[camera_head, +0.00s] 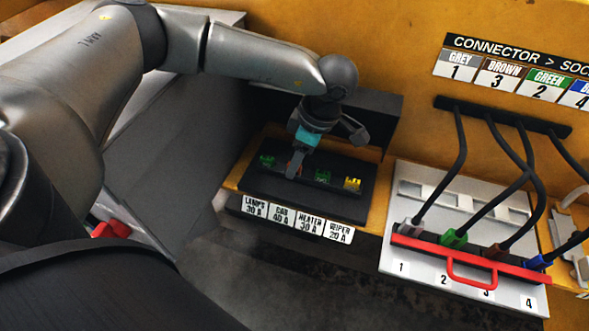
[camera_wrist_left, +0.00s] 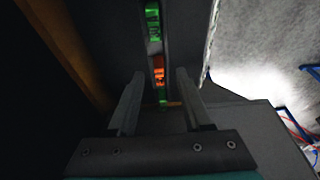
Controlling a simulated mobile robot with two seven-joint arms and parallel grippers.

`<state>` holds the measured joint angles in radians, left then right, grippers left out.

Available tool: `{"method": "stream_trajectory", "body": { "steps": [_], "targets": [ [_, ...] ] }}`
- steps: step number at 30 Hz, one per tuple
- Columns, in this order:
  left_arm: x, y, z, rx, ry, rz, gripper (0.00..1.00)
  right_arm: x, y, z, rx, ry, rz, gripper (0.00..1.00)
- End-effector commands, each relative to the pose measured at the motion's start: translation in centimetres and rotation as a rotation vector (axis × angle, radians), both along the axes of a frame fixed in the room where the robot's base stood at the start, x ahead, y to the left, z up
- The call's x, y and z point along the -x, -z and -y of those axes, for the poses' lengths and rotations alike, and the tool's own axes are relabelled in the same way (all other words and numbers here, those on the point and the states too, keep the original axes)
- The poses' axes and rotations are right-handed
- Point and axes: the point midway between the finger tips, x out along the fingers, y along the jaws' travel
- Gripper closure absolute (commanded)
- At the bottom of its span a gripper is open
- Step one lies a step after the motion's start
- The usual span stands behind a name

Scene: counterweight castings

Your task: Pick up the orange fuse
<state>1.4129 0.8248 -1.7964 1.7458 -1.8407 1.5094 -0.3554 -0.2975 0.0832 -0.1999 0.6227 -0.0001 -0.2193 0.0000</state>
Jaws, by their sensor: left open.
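The orange fuse (camera_wrist_left: 159,76) sits in a narrow slot row of the dark fuse holder (camera_head: 345,206). In the left wrist view it lies between the two fingers, with a gap on each side. In the head view my left gripper (camera_head: 296,165) is over the holder at the second position from the left and mostly hides the orange fuse. The left gripper is open, fingers pointing down at the row. My right gripper is not in view.
Green fuses (camera_head: 267,160) (camera_head: 322,176) flank the gripper, and a yellow fuse (camera_head: 352,184) sits at the right end. Labels (camera_head: 296,218) run along the front. To the right, a white connector panel (camera_head: 413,280) carries cables and a red handled bar (camera_head: 470,262).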

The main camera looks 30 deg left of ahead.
Motion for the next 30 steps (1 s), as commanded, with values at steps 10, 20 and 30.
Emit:
{"method": "stream_trajectory", "body": {
  "steps": [10, 20, 30],
  "targets": [
    [0.03, 0.39, -0.15, 0.0, -0.001, 0.0, 0.57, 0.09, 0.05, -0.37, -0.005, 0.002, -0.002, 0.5],
    [0.02, 0.36, -0.13, 0.0, -0.001, 0.001, 0.94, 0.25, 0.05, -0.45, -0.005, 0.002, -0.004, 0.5],
    [0.02, 0.36, -0.12, 0.0, -0.001, 0.0, 1.0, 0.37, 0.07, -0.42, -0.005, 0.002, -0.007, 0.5]
  ]
}}
